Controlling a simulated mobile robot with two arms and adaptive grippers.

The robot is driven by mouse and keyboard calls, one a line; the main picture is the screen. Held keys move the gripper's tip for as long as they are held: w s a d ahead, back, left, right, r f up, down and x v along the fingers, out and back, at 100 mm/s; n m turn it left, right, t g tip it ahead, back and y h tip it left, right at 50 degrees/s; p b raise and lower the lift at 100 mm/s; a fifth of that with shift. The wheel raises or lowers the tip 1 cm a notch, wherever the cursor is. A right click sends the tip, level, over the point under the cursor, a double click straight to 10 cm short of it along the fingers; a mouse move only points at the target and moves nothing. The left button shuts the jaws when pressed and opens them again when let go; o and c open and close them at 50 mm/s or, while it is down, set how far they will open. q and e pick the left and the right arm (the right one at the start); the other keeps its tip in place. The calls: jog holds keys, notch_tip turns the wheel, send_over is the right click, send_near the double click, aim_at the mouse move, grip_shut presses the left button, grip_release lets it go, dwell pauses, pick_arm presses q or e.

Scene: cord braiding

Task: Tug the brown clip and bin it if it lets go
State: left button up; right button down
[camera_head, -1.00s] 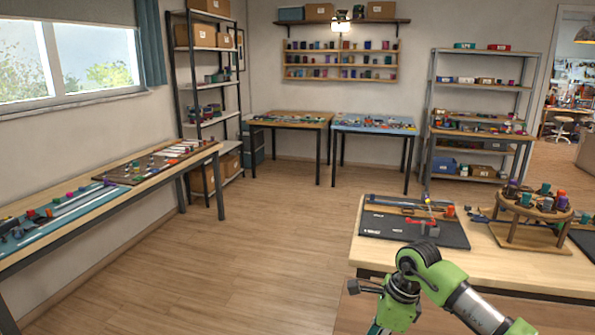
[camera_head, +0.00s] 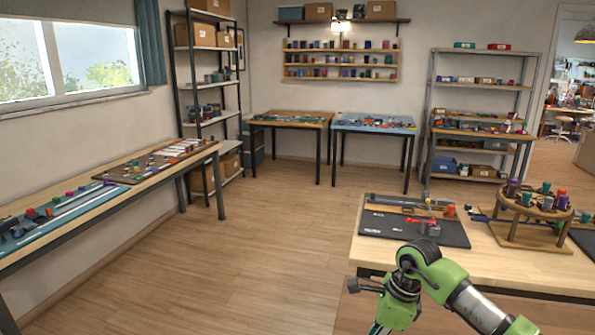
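I cannot make out a brown clip anywhere; at this size the small parts on the benches are not clear enough. A black mat (camera_head: 385,227) lies on the wooden table at the lower right, with a small red tool (camera_head: 418,220) and a grey block on it. My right arm comes in from the lower right, bent in front of this table, and its gripper is not visible. My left arm and gripper are not in view.
A round wooden stand (camera_head: 533,205) with several coloured spools is on the right table (camera_head: 480,262). A long bench (camera_head: 170,160) runs along the left wall. Two tables and shelves stand at the back. The floor (camera_head: 240,250) between is clear.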

jog(key=shift+f+b, duration=0.15)
jog(key=shift+b, duration=0.2)
dwell(0.5)
dwell(0.3)
jog(key=shift+w+a+p+v, duration=0.1)
jog(key=shift+a+p+v, duration=0.1)
jog(key=shift+p+v, duration=0.6)
jog(key=shift+w+a+p+v, duration=0.1)
jog(key=shift+a+p+v, duration=0.15)
jog(key=shift+v, duration=0.95)
jog(key=shift+a+p+v, duration=0.2)
jog(key=shift+p+v, duration=0.35)
jog(key=shift+v, duration=0.4)
jog(key=shift+s, duration=0.1)
